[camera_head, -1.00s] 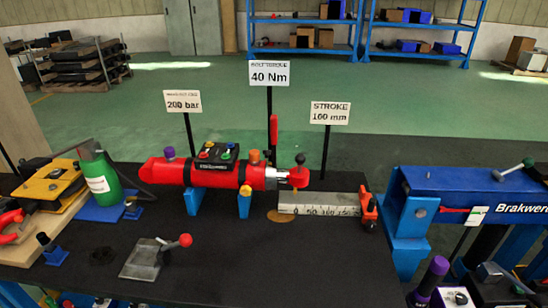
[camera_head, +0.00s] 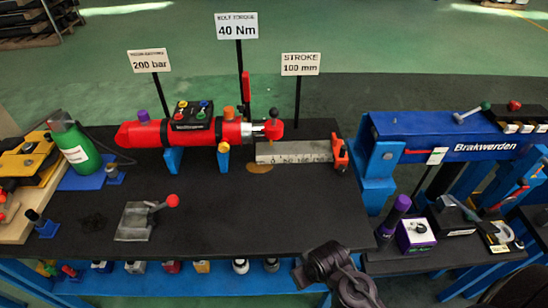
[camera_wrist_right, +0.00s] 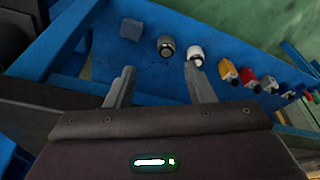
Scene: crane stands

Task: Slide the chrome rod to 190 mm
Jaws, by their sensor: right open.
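The red cylinder (camera_head: 185,132) stands on blue feet on the black bench. A short length of chrome rod (camera_head: 258,128) sticks out of its right end and ends in a red head (camera_head: 274,129) with a black knob on top. A pale scale (camera_head: 293,152) lies below and to the right of the rod end. Its numbers are blurred. My right gripper (camera_wrist_right: 158,76) is open and empty in the right wrist view, over the bench's blue lower part. In the head view my dark right wrist shows at the front edge, well short of the rod. My left gripper is out of view.
A red stop piece (camera_head: 341,153) sits at the scale's right end. A stroke sign (camera_head: 300,64) reads about 100 mm. A blue machine (camera_head: 445,137) stands to the right. A grey plate with a red-knobbed lever (camera_head: 145,220) lies front left. The middle front of the bench is clear.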

